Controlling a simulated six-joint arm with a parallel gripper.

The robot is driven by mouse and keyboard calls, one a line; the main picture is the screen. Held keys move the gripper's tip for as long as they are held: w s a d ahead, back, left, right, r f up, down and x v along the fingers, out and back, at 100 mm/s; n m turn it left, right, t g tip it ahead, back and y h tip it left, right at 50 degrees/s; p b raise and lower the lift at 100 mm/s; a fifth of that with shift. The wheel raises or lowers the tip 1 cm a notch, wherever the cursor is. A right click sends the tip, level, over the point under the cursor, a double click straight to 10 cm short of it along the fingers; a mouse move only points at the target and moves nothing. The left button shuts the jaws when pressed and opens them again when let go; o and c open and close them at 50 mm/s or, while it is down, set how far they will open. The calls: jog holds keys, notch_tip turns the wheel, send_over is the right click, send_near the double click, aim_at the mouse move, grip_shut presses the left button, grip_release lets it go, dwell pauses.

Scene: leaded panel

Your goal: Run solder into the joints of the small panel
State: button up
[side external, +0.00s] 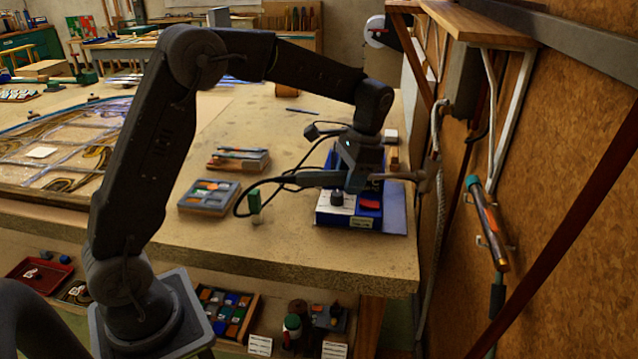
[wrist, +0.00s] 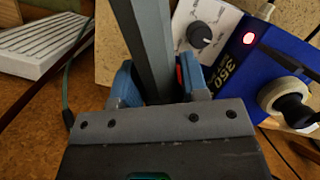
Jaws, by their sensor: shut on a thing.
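My gripper (side external: 362,172) is over the blue and white soldering station (side external: 345,217) at the table's right end. In the wrist view its two blue fingers (wrist: 160,86) are shut on a dark grey faceted handle (wrist: 150,40). The handle's far end is out of frame, and I cannot tell for certain what tool it is. A dark cord loops left from near my gripper in the side view. The station (wrist: 240,60) shows a knob and a lit red light in the wrist view. A leaded panel (side external: 75,140) lies flat on the table at the left, partly behind my arm.
A grey tray of coloured pieces (side external: 208,196) and a stack with tools on top (side external: 239,159) are on the table between panel and station. A small green item (side external: 255,201) stands near the front edge. Tools hang on the wall at right. A ribbed pale block (wrist: 40,42) shows at upper left.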

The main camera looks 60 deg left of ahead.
jog(key=s+a+r+v, duration=0.1)
jog(key=s+v, duration=0.2)
jog(key=v, duration=1)
jog(key=s+a+n+h, duration=0.1)
jog(key=s+a+n, duration=0.45)
jog(key=a, duration=0.25)
jog(key=s+a+n+t+h, duration=0.1)
jog(key=s+a+n+h, duration=0.15)
jog(key=s+n, duration=0.55)
jog(key=s+a+n+h, duration=0.2)
jog(key=s+a+n, duration=0.2)
jog(key=s, duration=0.7)
notch_tip(320, 180, down, 12)
jog(key=shift+s, duration=0.35)
jog(key=shift+d+f+n, duration=0.2)
jog(key=shift+f+n, duration=0.05)
jog(key=shift+f, duration=0.2)
dwell(0.6)
jog(key=shift+r+y, duration=0.15)
jog(key=shift+y, duration=0.1)
dwell(1.2)
